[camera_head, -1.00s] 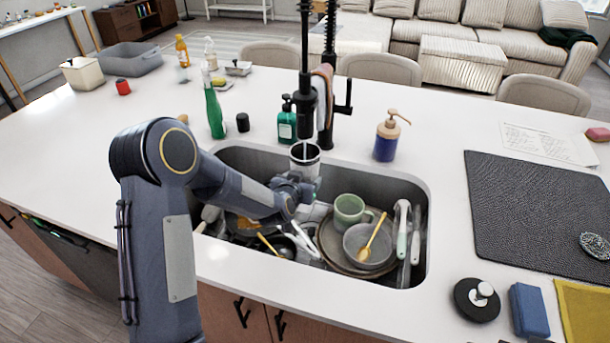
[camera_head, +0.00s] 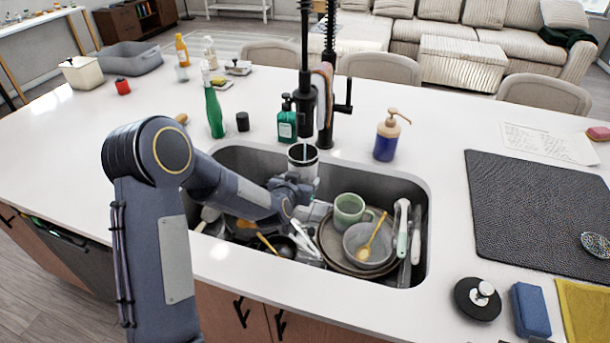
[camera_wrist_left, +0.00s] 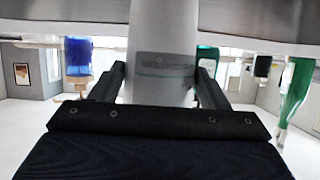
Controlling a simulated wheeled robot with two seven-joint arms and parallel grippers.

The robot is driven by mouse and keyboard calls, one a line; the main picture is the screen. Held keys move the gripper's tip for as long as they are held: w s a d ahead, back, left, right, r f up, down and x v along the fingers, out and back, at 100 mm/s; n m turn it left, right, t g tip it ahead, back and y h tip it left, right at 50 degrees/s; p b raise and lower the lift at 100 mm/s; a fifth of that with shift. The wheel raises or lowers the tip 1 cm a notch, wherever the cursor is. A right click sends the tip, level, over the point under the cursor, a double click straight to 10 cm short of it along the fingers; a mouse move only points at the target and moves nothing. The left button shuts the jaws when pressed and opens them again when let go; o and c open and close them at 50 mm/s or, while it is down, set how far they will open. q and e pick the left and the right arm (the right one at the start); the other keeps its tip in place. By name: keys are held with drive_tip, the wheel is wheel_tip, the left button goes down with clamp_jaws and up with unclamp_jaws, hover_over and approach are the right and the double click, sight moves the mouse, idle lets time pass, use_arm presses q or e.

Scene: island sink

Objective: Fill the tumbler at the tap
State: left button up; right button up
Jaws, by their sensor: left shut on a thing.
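The tumbler (camera_head: 303,163), pale with a dark rim, is upright under the spout of the black tap (camera_head: 305,98) at the back of the sink (camera_head: 247,157). A thin stream runs from the spout toward its mouth; the water level inside cannot be made out. My left gripper (camera_head: 300,186) is shut on the tumbler. In the left wrist view the fingers (camera_wrist_left: 161,88) are on both sides of its pale body (camera_wrist_left: 162,50), which carries faint print. My right gripper is not in view.
The sink holds a green mug (camera_head: 349,209), a grey bowl (camera_head: 362,240), plates and several utensils. A green soap bottle (camera_head: 287,124) stands left of the tap and a blue pump bottle (camera_head: 387,140) to its right.

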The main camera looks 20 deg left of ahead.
use_arm(q)
drive_tip(key=s+a+b, duration=0.2)
drive_tip(key=s+b, duration=0.1)
drive_tip(key=s, duration=0.5)
drive_tip(key=shift+s+a, duration=0.25)
drive_tip(key=shift+s, duration=0.1)
drive_tip(key=shift+r, duration=0.1)
